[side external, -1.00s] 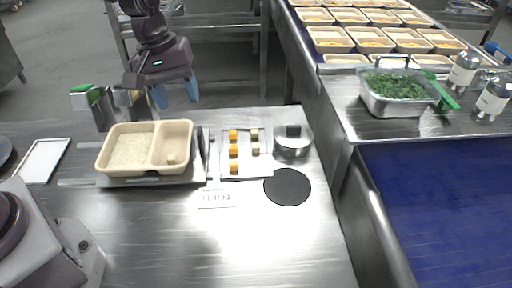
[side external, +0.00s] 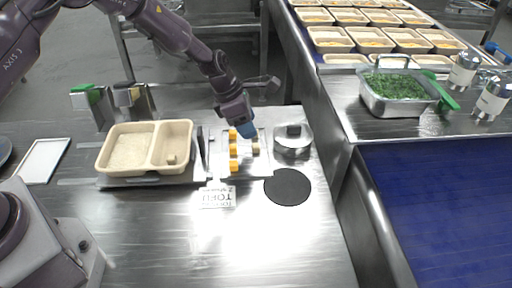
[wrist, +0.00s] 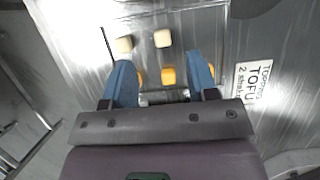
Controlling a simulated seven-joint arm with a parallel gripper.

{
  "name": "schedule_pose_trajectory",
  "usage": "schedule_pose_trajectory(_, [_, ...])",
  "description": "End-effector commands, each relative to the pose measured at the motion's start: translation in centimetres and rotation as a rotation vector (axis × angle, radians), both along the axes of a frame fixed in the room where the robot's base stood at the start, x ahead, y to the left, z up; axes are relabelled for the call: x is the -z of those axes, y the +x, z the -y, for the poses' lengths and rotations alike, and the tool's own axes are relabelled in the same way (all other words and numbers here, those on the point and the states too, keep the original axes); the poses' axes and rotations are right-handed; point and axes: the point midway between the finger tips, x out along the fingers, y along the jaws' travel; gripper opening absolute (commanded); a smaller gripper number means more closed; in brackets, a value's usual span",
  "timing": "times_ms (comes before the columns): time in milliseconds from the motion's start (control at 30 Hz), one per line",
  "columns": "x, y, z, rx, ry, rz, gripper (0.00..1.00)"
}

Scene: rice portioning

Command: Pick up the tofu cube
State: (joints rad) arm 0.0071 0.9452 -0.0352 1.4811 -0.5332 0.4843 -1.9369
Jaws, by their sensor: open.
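Two pale tofu cubes show in the wrist view, one at left (wrist: 124,44) and one at right (wrist: 162,38), on a metal tray (wrist: 88,42). In the side view one pale cube (side external: 256,148) shows beside my gripper; the other is hidden behind it. My gripper (wrist: 162,66) is open and empty above the tray. Its blue fingers straddle orange cubes (wrist: 168,75) in the wrist view, with the pale cubes beyond the fingertips.
Orange cubes (side external: 233,152) stand in a row left of the pale ones. A TOFU label (side external: 217,197) lies in front.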

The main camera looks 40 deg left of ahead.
Motion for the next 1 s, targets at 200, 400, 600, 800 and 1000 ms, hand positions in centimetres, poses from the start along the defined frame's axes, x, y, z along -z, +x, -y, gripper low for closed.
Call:
schedule_pose_trajectory(200, [2.0,0.6,0.6,0.002,0.001,0.001,0.53])
schedule_pose_trajectory(400, [4.3,1.0,1.2,0.002,0.0,-0.002,0.53])
schedule_pose_trajectory(600, [6.6,1.7,1.9,0.002,0.0,0.0,0.53])
schedule_pose_trajectory(800, [6.9,1.8,2.0,0.003,0.0,0.002,0.53])
schedule_pose_trajectory(1000, [6.8,1.8,2.0,0.003,0.001,0.001,0.26])
